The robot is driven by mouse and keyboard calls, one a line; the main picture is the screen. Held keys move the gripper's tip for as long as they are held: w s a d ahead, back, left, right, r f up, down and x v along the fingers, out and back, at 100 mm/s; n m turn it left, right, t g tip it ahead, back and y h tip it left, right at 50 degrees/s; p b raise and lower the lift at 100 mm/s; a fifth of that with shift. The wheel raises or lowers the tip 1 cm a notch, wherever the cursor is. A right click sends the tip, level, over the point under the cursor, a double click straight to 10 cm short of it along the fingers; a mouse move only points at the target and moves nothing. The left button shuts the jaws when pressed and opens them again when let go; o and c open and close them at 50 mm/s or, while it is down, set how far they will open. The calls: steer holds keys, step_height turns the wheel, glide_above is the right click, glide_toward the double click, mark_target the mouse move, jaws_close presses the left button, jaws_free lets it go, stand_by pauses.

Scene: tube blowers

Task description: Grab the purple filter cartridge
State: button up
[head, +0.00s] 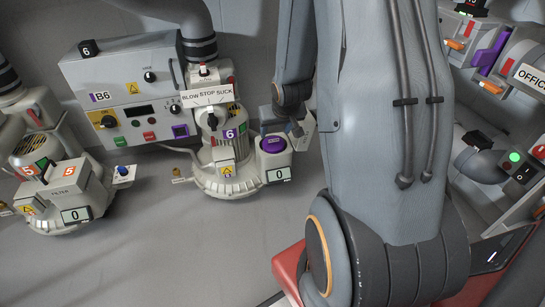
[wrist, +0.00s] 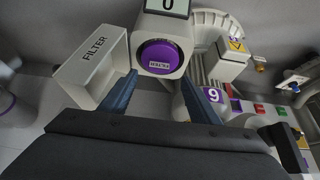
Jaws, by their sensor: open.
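A round purple cap with a small label (wrist: 158,57) sits in a pale housing in the wrist view, between and beyond my fingers. It also shows in the head view (head: 273,145), on the housing at the right of the blower marked 6 (head: 222,160). It is the purple part nearest my gripper; its label is too small to read. My gripper (wrist: 158,77) is open, with one blue-grey finger on each side of the cap's housing. I cannot tell whether the fingers touch it. In the head view my gripper (head: 281,129) is just above the cap, partly hidden.
A pale box lettered FILTER (wrist: 95,60) stands close to the left finger in the wrist view. A control box marked B6 (head: 130,95) is behind the blower. Another blower marked 5 (head: 68,200) is at the left. The grey surface in front (head: 170,255) is clear.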

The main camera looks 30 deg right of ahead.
mark_target(273, 137)
steer(key=shift+b+x, duration=1.8)
steer(key=shift+x, duration=1.2)
steer(key=shift+d, duration=0.1)
jaws_close()
